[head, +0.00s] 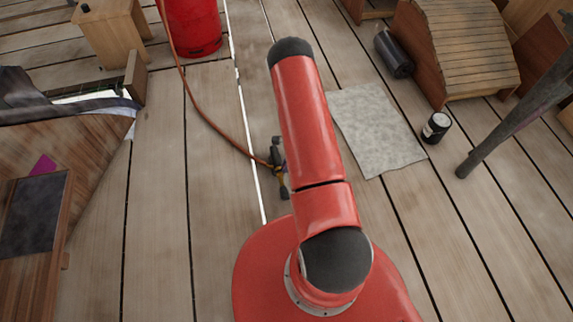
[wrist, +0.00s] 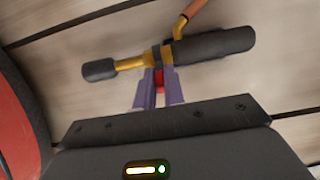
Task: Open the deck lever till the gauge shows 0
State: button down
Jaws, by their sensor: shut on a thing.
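A torch-like tool with a brass middle, a black grip and a black nozzle lies on the deck planks in the wrist view (wrist: 215,45). Its orange hose joins the brass part. In the head view the tool (head: 278,170) shows just left of my red arm. My gripper (wrist: 160,85) has its two purple fingers closed at the tool's brass middle. A small red piece shows between the fingers; I cannot tell whether it is part of the tool. My arm hides most of the gripper in the head view. I cannot make out a deck lever or a gauge in either view.
The hose (head: 205,118) runs to a red cylinder (head: 192,28) at the upper left. A grey mat (head: 378,130), a black jar (head: 436,127), a dark cylinder (head: 394,53) and a slatted wooden piece (head: 465,45) are to the right. Planks at left-centre are clear.

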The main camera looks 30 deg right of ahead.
aim_at(279, 171)
jog(key=h, duration=0.1)
jog(key=a+h+p, duration=0.1)
jog(key=a+r+g+h, duration=0.1)
jog(key=shift+w+h+p, duration=0.25)
jog(key=shift+h+p, duration=0.05)
jog(key=shift+p, duration=0.1)
jog(key=h, duration=0.1)
jog(key=a+h+p, duration=0.1)
jog(key=shift+w+g+h+p, duration=0.15)
jog(key=shift+g+h+p, duration=0.15)
jog(key=shift+g, duration=0.1)
jog(key=h+b, duration=0.1)
jog(key=a+f+h+b, duration=0.1)
jog(key=shift+w+a+g+h, duration=0.1)
jog(key=shift+w+g+h, duration=0.2)
jog(key=shift+h, duration=0.1)
jog(key=h+b, duration=0.1)
jog(key=b, duration=0.2)
jog(key=shift+a+f+g+h, duration=0.15)
jog(key=shift+a+g+h, duration=0.15)
jog(key=shift+a+h, duration=0.1)
jog(key=shift+w+a+h+b, duration=0.15)
jog(key=shift+h+b, duration=0.25)
jog(key=shift+b, duration=0.4)
jog(key=shift+a, duration=0.1)
jog(key=c, duration=1.5)
grip_release()
jog(key=shift+r, duration=0.2)
